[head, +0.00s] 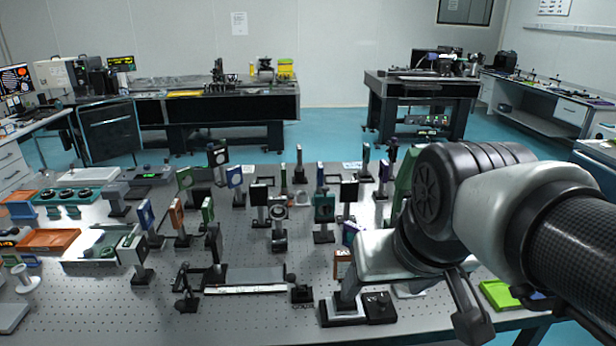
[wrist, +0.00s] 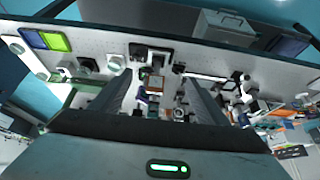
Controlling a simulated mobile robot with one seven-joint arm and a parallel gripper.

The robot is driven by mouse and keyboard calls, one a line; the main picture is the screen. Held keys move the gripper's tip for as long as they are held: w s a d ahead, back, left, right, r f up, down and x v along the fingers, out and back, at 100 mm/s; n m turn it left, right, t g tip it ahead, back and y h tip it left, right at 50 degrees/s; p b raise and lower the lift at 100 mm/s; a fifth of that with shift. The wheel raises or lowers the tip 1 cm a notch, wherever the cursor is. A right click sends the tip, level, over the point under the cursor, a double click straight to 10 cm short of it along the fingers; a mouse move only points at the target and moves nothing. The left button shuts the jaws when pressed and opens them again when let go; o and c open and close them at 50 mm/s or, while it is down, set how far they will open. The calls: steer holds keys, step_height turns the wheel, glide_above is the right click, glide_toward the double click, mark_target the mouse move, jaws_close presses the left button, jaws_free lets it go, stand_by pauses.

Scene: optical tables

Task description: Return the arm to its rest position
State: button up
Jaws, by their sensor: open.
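My arm (head: 480,200) reaches in from the right in the head view, over the right part of the perforated optical table (head: 330,245). Its wrist end is bent down toward the table's near right side. In the wrist view my gripper (wrist: 159,80) shows two dark fingers well apart, with optical parts on the table visible between them. Nothing is held between the fingers. Where the fingertips stand against the nearest mounts is hard to tell in the head view, as the arm hides part of that area.
Several upright optic mounts (head: 278,213) crowd the table's middle. A black base (head: 330,312) stands at the front edge near my arm. A green block (head: 497,294) lies to the right. An orange tray (head: 48,240) lies left. Blue floor is open behind the table.

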steer(key=shift+s+f, duration=0.1)
steer(key=shift+s, duration=0.85)
step_height(320, 180, up, 5)
steer(key=p, duration=0.5)
steer(key=shift+r, duration=0.2)
